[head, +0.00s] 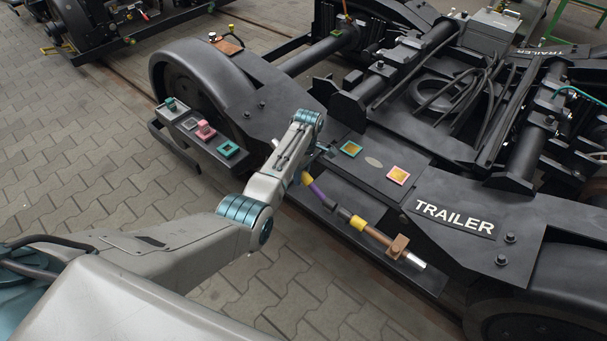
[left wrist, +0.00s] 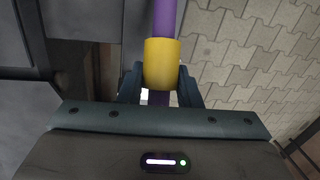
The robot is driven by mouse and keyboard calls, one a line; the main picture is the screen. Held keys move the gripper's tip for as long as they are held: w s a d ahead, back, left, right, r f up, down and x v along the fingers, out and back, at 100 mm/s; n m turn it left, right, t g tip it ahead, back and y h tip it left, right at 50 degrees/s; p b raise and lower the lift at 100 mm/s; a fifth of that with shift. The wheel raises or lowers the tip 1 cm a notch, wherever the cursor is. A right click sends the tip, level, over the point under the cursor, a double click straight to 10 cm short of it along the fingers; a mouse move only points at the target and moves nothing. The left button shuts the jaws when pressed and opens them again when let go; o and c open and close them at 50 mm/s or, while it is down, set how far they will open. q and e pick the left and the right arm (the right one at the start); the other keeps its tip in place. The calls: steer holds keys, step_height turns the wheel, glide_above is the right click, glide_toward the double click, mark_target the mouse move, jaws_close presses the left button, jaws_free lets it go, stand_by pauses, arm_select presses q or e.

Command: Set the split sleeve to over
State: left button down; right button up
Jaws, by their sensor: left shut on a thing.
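A multi-coloured line or rod (head: 328,202) runs along the side of the trailer bogie, with yellow, purple, dark and orange sections. A yellow sleeve (left wrist: 162,62) sits around its purple section (left wrist: 164,18); purple shows both above and below it in the left wrist view. This sleeve also shows in the head view (head: 306,178), partly behind my arm. My left gripper (left wrist: 161,82) is shut on the yellow sleeve, one finger on each side. A second yellow piece (head: 357,222) lies further right along the line. I cannot see a slit in either yellow piece. My right gripper is out of view.
A brown clamp (head: 398,246) and a silver end (head: 415,260) lie at the line's right. A side shelf (head: 226,161) holds small parts. Paved floor (head: 90,190) is clear at left.

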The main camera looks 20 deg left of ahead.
arm_select(q)
steer(key=shift+w+a+r, duration=0.15)
steer(key=shift+a, duration=0.05)
steer(key=c, duration=1)
jaws_free()
steer(key=shift+c, duration=0.2)
steer(key=shift+r, duration=0.3)
step_height(320, 180, up, 10)
steer(key=w, duration=0.1)
steer(key=shift+w+d+p, duration=0.25)
steer(key=shift+w+p, duration=0.05)
steer(key=shift+p, duration=0.15)
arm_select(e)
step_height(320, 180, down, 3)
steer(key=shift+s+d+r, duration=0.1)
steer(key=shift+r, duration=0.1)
